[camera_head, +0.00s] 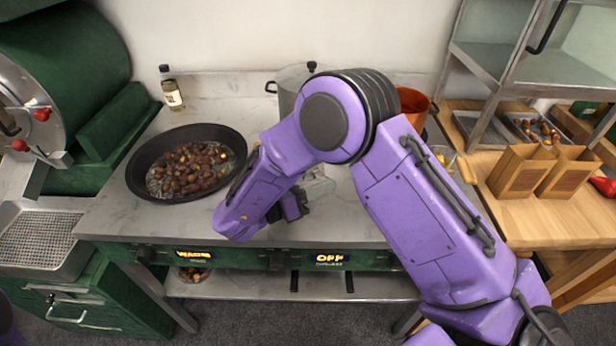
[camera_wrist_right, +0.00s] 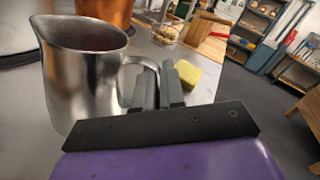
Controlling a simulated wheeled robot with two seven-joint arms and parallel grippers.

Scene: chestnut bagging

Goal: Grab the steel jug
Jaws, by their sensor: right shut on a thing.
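The steel jug (camera_wrist_right: 82,80) fills the left of the right wrist view, upright, with its open mouth up and its handle (camera_wrist_right: 131,75) toward my gripper. My right gripper (camera_wrist_right: 160,85) is shut on the jug's handle. In the head view my right gripper (camera_head: 293,206) is low over the worktop, largely behind my own arm. The arm hides most of the jug there, and I cannot make it out clearly. My left gripper is not in view.
A black pan (camera_head: 137,177) of chestnuts sits left on the worktop (camera_head: 125,219), with a bottle (camera_head: 172,92) behind. A lidded pot (camera_head: 289,84) and copper pot (camera_head: 414,104) stand behind my arm. A yellow sponge (camera_wrist_right: 198,72) lies beyond my fingers. Paper bags (camera_head: 519,174) stand right.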

